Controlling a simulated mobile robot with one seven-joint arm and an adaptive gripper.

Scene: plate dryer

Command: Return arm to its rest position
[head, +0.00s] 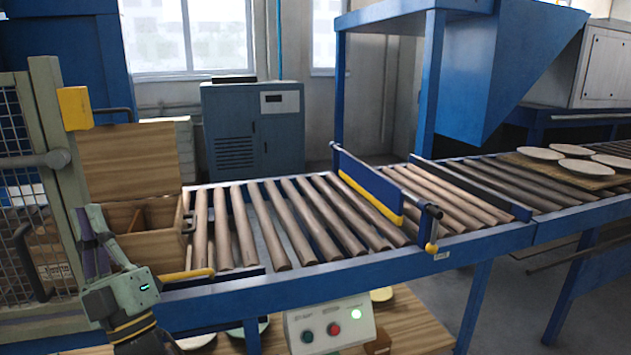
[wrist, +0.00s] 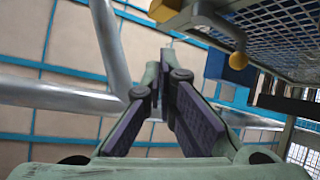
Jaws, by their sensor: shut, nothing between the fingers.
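My gripper (head: 88,215) is at the lower left of the head view, pointing upward. It is grey-green with purple pads. It stands in front of the left end of the roller conveyor, beside the mesh guard. In the wrist view my gripper (wrist: 166,66) has its fingers drawn together at the tips, with nothing between them. The rest position itself is not marked in either view.
An open wooden box (head: 150,250) stands close behind my gripper. The mesh guard frame (head: 50,130) with a yellow block (head: 75,107) is at left. White plates lie on a board (head: 565,172) at far right. The conveyor's middle rollers (head: 290,225) are clear. A button box (head: 332,325) sits below.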

